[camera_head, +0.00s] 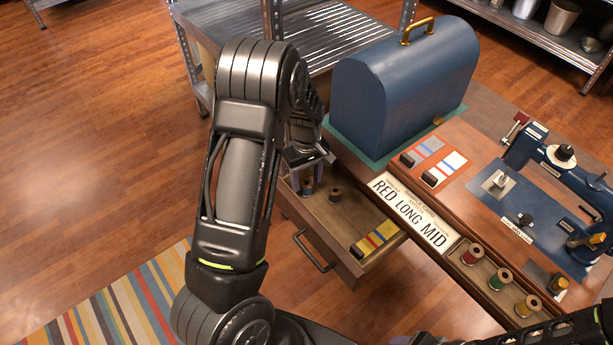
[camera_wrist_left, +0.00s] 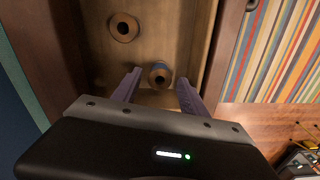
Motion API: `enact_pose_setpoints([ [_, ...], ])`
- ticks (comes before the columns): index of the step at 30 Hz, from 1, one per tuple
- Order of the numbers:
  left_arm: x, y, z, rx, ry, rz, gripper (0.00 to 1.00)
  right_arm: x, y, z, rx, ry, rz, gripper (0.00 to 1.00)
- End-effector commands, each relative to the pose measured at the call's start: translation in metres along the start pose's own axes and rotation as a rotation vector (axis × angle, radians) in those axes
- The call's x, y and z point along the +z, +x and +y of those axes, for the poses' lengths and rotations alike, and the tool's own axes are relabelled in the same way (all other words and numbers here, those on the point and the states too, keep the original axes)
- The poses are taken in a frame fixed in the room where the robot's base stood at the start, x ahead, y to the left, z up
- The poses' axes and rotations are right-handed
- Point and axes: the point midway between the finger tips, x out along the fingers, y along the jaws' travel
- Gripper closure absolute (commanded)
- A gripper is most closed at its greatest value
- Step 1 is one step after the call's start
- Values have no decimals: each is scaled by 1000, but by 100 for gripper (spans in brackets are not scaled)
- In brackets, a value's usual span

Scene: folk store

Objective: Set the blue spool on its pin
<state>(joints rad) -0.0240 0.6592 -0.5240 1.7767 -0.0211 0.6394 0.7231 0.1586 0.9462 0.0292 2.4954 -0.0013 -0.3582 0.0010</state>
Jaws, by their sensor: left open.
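My left gripper (camera_head: 306,172) is open and points down into the far end of an open drawer. In the left wrist view the blue spool (camera_wrist_left: 160,75) stands between the spread fingers (camera_wrist_left: 156,90), a little beyond their tips, with no clear contact. The blue spool also shows just below the gripper in the head view (camera_head: 306,188). A sewing machine (camera_head: 560,175) with a blue body stands on the counter at right; I cannot tell which of its small posts is the spool's pin. My right arm crosses the bottom right; its jaws are not clear.
A second, darker spool (camera_head: 335,196) stands in the drawer (camera_head: 350,270). Red, green and yellow spools sit in a front tray (camera_head: 484,272) beside a sign (camera_head: 412,213) reading RED LONG MID. A blue domed case (camera_head: 405,90) stands close behind the gripper.

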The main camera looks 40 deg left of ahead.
Motion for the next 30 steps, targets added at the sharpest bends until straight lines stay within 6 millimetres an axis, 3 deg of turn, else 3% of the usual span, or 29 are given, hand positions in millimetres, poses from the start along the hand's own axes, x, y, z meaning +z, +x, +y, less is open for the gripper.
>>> enact_pose_setpoints([
  [6, 0, 10, 0, 1, 0, 0, 49, 0, 7, 3, 0, 0, 0, 45],
  [25, 0, 10, 0, 1, 0, 0, 49, 0, 6, 2, 0, 0, 0, 45],
  [30, 0, 10, 0, 1, 0, 0, 62, 0, 6, 2, 0, 0, 0, 45],
])
